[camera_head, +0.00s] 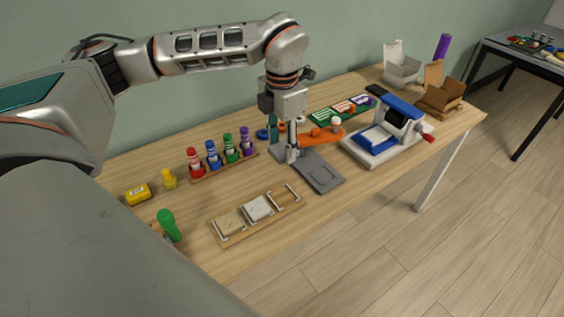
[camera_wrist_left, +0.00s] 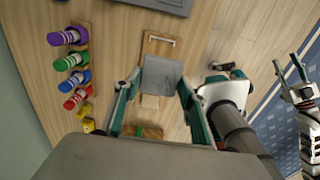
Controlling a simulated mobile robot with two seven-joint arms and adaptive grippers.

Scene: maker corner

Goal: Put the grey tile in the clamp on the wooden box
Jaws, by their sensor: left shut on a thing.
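My left gripper (camera_head: 290,152) is shut on the grey tile (camera_wrist_left: 162,76), which sits flat between its teal fingertips in the left wrist view. The gripper points down above the table. The long wooden holder (camera_head: 237,238) lies in front of it, to the lower left in the head view. It carries a tan wooden tile (camera_head: 229,223), a pale tile (camera_head: 258,208) and, at its right end, an empty clamp space (camera_head: 285,194). In the left wrist view the held tile hides the holder's middle. My right gripper (camera_wrist_left: 290,68) shows at the right there, its fingers apart.
A grey tray (camera_head: 322,175) lies right of the holder. A rack of coloured bottles (camera_head: 222,165) stands behind it. A blue and white machine (camera_head: 385,135) and cardboard boxes (camera_head: 440,98) stand at the right. A green-topped tool (camera_head: 168,225) and yellow pieces (camera_head: 138,195) are at the left.

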